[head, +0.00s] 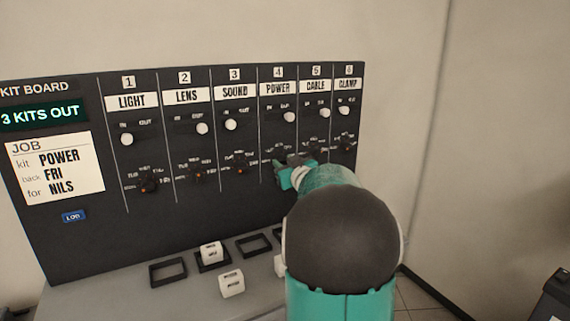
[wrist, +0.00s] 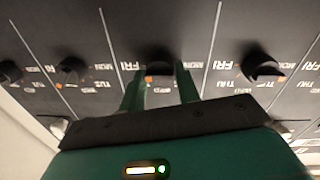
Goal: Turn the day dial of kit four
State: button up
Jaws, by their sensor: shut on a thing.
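The kit board (head: 220,215) is a dark upright panel with numbered columns. Kit four is the POWER column (head: 278,89); its white slide knob (head: 289,117) sits at the OUT side. My gripper (head: 290,173) is at the lower part of this column and hides most of its day dial in the head view. In the wrist view, upside down, the black day dial (wrist: 160,57) sits between the two green fingers of my gripper (wrist: 160,80), which are shut on it. A small orange mark shows at its lower left; the day it points to is unclear.
The job card (head: 55,168) reads kit POWER, back FRI, for NILS. The display (head: 41,114) reads 3 KITS OUT. Neighbouring dials (head: 241,170) flank the gripper closely. White blocks (head: 231,284) and black frames (head: 167,272) lie on the grey ledge below.

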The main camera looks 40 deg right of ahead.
jog(key=shift+a, duration=0.1)
jog(key=o, duration=1)
jog(key=shift+c, duration=0.2)
jog(key=shift+s, duration=0.25)
jog(key=v, duration=1.3)
jog(key=shift+a, duration=0.2)
